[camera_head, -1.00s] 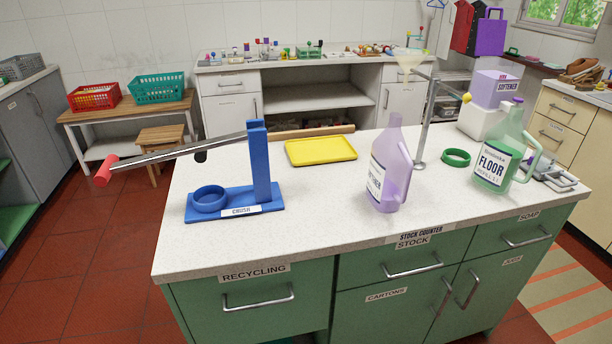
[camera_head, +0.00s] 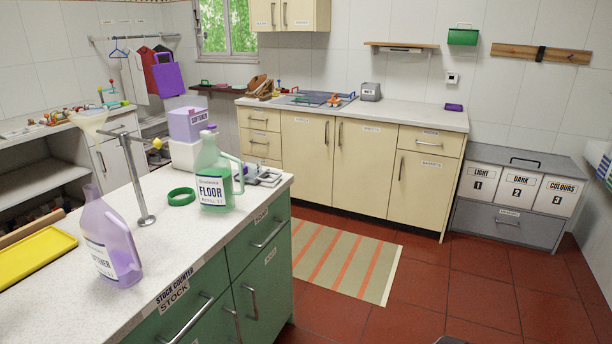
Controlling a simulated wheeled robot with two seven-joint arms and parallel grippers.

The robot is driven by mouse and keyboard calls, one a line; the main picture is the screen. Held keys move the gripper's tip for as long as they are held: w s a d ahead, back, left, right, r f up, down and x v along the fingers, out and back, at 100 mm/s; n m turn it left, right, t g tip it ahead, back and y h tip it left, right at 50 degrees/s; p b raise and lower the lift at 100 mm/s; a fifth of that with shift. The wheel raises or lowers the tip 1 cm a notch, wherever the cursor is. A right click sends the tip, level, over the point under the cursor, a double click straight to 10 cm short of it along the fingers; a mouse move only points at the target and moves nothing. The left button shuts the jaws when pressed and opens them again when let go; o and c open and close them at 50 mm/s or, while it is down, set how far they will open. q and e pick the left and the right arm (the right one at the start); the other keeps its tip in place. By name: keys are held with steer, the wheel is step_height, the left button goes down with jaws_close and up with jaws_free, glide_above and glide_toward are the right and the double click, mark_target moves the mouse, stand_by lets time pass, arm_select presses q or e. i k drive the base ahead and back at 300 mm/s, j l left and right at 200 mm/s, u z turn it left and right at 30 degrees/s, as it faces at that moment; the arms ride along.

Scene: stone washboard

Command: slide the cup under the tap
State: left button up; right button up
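A lilac tank labelled SOFTENER (camera_head: 187,123) sits on a white block (camera_head: 185,156) at the back of the green-fronted counter (camera_head: 150,235). A small yellow knob (camera_head: 156,143), perhaps the tap, shows at the tank's left side, close to the metal stand. I cannot make out a cup in this view. Neither gripper is in view; a small dark shape at the bottom edge cannot be identified.
On the counter are a lilac jug (camera_head: 108,240), a green FLOOR jug (camera_head: 212,175), a green ring (camera_head: 181,197), a funnel stand (camera_head: 140,190) and a yellow tray (camera_head: 35,255). A striped mat (camera_head: 340,262) lies on open red floor before cream cabinets (camera_head: 345,150).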

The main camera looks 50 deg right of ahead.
mark_target(259, 178)
steer(key=z, duration=1.4)
